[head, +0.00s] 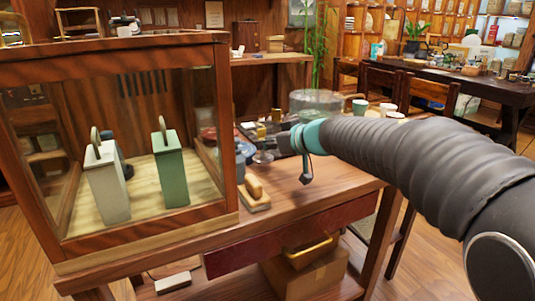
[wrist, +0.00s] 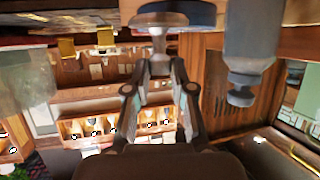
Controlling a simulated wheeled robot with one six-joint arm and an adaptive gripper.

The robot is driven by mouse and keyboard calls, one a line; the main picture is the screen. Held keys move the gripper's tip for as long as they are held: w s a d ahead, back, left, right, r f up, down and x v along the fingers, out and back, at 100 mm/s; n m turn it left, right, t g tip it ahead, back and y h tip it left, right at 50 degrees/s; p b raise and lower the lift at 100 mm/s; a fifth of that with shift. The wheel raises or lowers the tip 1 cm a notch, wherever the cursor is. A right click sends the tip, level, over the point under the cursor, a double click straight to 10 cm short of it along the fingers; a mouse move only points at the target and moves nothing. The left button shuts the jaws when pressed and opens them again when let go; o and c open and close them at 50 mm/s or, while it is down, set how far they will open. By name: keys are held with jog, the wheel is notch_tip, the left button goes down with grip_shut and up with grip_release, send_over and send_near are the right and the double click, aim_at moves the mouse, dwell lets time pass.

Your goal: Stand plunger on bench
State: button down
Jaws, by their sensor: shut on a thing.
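In the wrist view my gripper (wrist: 160,85) is shut on the plunger (wrist: 160,19), which has a pale knob and stem with a dark blue disc (wrist: 200,12) beyond it. The fingers close around the stem end. In the head view my gripper (head: 284,143) is over the back part of the wooden bench (head: 310,188), small and partly hidden by its own wrist. I cannot make out the plunger clearly there, nor whether it touches the bench.
A glass case (head: 120,245) with a white canister (head: 106,183) and a green canister (head: 172,178) stands at left. A wooden-handled block (head: 255,203) lies beside it. A grey cylinder (wrist: 256,40) is close to the plunger. Bare bench lies front right of the block.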

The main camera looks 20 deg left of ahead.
jog(key=shift+f, duration=1)
jog(key=shift+f, duration=0.1)
jog(key=c, duration=1)
grip_release()
jog(key=shift+b, duration=0.3)
jog(key=shift+s+d+r, duration=0.1)
jog(key=shift+d+r, duration=0.15)
jog(key=p+v, duration=0.2)
jog(key=v, duration=0.9)
jog(key=shift+s+d+r, duration=0.15)
